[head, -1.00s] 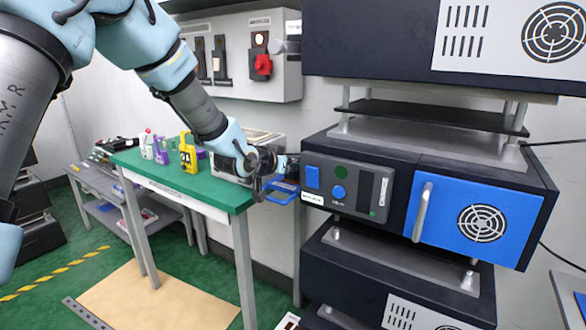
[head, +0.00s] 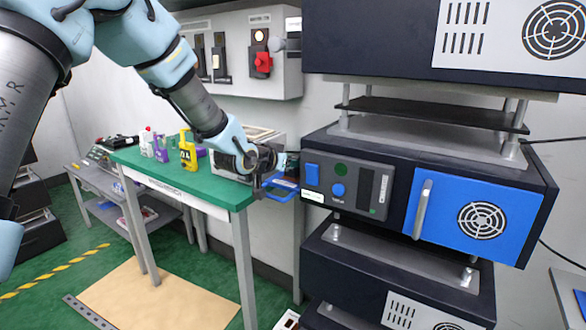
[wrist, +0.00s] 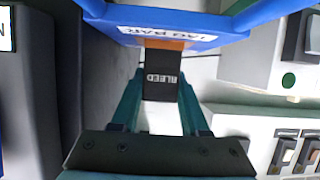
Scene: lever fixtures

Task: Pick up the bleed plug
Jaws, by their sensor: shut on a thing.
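The bleed plug (wrist: 162,88) is a dark block with white "BLEED" lettering, seen between my gripper's teal fingers in the wrist view. An orange-brown band shows at its far end, next to the blue tag bar (wrist: 172,38). I cannot tell whether the plug still touches the bar. My gripper (wrist: 162,78) is shut on the plug. In the head view my gripper (head: 262,186) is beside the blue tag bar (head: 284,190), between the green table's right end and the stacked cabinets. The plug is too small to make out there.
The green-topped table (head: 180,182) holds a yellow bottle (head: 187,152) and a box (head: 225,170). The dark cabinet with a blue door (head: 475,220) stands close to the right. A wall panel with a red switch (head: 263,62) hangs behind my arm.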

